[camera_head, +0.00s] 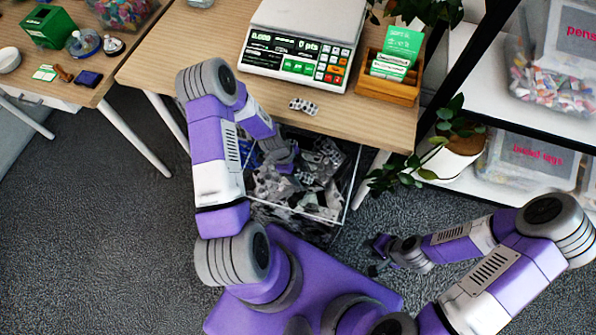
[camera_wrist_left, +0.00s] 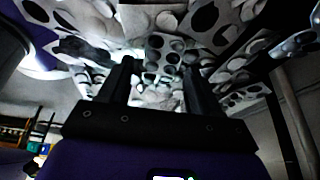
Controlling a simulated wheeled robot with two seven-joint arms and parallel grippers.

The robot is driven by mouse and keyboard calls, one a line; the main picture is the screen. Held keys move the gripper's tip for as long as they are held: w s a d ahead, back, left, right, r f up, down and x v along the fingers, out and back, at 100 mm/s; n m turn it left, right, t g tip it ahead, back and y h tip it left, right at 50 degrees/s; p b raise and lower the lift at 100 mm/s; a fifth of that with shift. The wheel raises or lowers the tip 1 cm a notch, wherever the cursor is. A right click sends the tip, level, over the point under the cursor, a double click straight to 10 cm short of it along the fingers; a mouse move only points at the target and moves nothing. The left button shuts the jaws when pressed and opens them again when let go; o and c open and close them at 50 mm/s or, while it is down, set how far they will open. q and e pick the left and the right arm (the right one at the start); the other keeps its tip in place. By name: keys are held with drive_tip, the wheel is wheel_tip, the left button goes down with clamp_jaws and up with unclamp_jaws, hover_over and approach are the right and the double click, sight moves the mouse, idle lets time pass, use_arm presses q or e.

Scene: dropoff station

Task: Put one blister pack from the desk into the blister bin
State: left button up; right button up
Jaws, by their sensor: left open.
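One small grey-white blister pack (camera_head: 303,106) lies on the wooden desk (camera_head: 190,75), near its front edge and below the scale. The clear blister bin (camera_head: 341,206) stands on the floor under the desk edge and holds many loose blister packs. My left gripper (camera_head: 284,167) is down at the bin, below the desk top, partly hidden by my arm. In the left wrist view my left gripper (camera_wrist_left: 160,75) has its fingers apart, with blister packs behind and around them; none is clearly gripped. My right gripper (camera_head: 378,256) is open and empty above the floor.
A scale (camera_head: 303,45) and a wooden card holder (camera_head: 389,88) stand on the desk. A potted plant (camera_head: 452,150) and shelves with clear bins (camera_head: 530,160) are at the right. A second table (camera_head: 50,60) is at the left. The carpet at the left is free.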

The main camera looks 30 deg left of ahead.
use_arm(q)
drive_tip(key=shift+r, duration=0.1)
drive_tip(key=p+v, duration=0.4)
drive_tip(key=v, duration=0.8)
drive_tip(key=shift+r, duration=0.15)
